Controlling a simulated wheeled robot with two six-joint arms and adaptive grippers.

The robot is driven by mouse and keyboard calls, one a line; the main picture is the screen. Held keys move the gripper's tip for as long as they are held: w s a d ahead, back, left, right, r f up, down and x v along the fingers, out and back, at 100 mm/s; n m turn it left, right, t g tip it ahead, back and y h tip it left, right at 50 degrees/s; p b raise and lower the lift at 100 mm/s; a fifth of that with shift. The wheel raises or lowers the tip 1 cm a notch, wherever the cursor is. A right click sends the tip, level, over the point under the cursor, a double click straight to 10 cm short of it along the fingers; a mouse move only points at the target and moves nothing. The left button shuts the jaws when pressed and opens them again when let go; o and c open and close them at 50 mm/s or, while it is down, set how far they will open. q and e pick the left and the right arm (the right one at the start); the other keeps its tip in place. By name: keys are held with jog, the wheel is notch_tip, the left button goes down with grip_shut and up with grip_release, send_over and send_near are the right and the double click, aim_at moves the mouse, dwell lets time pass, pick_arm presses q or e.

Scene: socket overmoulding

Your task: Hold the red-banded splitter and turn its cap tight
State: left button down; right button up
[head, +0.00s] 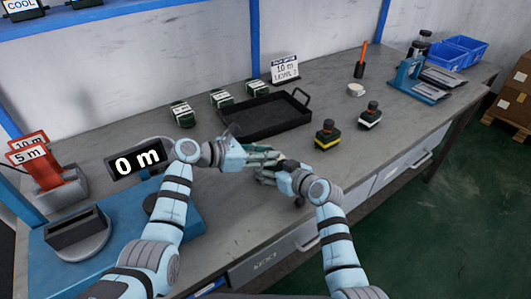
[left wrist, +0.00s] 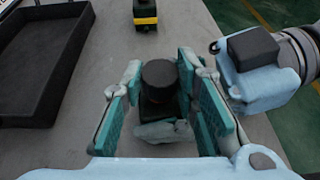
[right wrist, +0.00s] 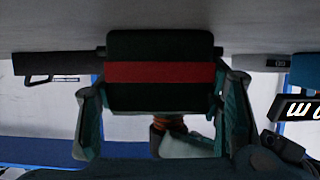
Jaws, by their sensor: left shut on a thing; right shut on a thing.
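The red-banded splitter (right wrist: 160,73) shows in the right wrist view as a dark block with a red stripe across it, between the fingers of my right gripper (right wrist: 162,105). In the left wrist view its round black cap (left wrist: 160,74) stands over a dark body, between the fingers of my left gripper (left wrist: 160,85). Both grippers are shut on the splitter, but I cannot tell exactly which part the left fingers touch. In the head view my left gripper (head: 268,157) and right gripper (head: 265,174) meet above the bench's near side and hide most of the splitter.
A yellow-banded splitter (head: 327,135) and a white-banded one (head: 370,116) stand to the right. A black tray (head: 262,132) lies behind the grippers, with several green-and-white blocks around it. A "0 m" display (head: 137,162) stands at left. The bench's front right is clear.

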pick_arm(q)
jog(key=shift+w+m+g+h, duration=0.1)
jog(key=shift+m+g+h, duration=0.4)
jog(key=shift+m+g, duration=0.45)
jog(key=c, duration=1.2)
grip_release()
jog(key=shift+r, duration=0.1)
jog(key=v, duration=1.2)
jog(key=shift+a, duration=0.1)
